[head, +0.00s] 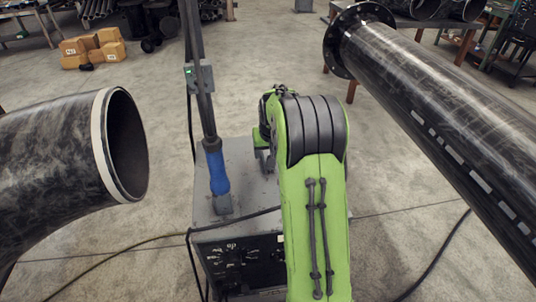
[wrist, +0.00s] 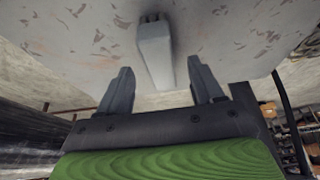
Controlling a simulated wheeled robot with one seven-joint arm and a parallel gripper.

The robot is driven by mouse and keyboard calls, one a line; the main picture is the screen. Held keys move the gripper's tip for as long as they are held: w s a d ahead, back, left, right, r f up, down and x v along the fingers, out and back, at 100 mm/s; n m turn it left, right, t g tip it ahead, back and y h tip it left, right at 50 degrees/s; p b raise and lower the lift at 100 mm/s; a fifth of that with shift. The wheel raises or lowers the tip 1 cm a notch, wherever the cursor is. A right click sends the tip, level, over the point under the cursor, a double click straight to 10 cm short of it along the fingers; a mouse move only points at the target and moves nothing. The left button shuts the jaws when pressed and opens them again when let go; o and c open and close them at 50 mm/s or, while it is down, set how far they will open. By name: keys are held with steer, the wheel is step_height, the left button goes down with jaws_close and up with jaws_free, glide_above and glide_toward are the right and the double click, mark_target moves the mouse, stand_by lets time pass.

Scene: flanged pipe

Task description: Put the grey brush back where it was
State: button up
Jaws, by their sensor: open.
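A grey, long block-like thing with dark tips at one end, which looks like the grey brush (wrist: 155,55), is against a worn, pale grey surface (wrist: 225,35) in the wrist view. My gripper (wrist: 160,88) is open, with one finger on each side of the brush's near end. The fingers look apart from it; I cannot tell whether the brush touches the surface. In the head view my green arm reaches over the grey cabinet top (head: 235,185) and hides the brush and most of the gripper.
A pole with a blue sleeve (head: 215,168) stands on the cabinet's left part. A large pipe elbow (head: 60,150) is at left, and a long flanged pipe (head: 450,110) is at right. Cables (head: 110,250) cross the floor. Cardboard boxes (head: 92,48) lie far back left.

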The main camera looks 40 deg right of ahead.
steer(key=p+v, duration=0.1)
steer(key=v, duration=0.7)
steer(key=s+a+r+n, duration=0.2)
steer(key=s+a+r, duration=0.5)
steer(key=s+a, duration=0.45)
steer(key=s+a+f+n+y, duration=0.1)
steer(key=s+a, duration=0.4)
steer(key=s, duration=0.2)
steer(key=s+a+f+n+t+y, duration=0.1)
steer(key=s+a+n, duration=0.1)
steer(key=s+a, duration=0.2)
steer(key=s, duration=0.3)
steer(key=shift+s+a, duration=0.25)
steer(key=shift+a, duration=0.15)
steer(key=shift+r, duration=0.1)
step_height(320, 180, up, 2)
steer(key=shift+r+p, duration=0.15)
steer(key=shift+p, duration=1.05)
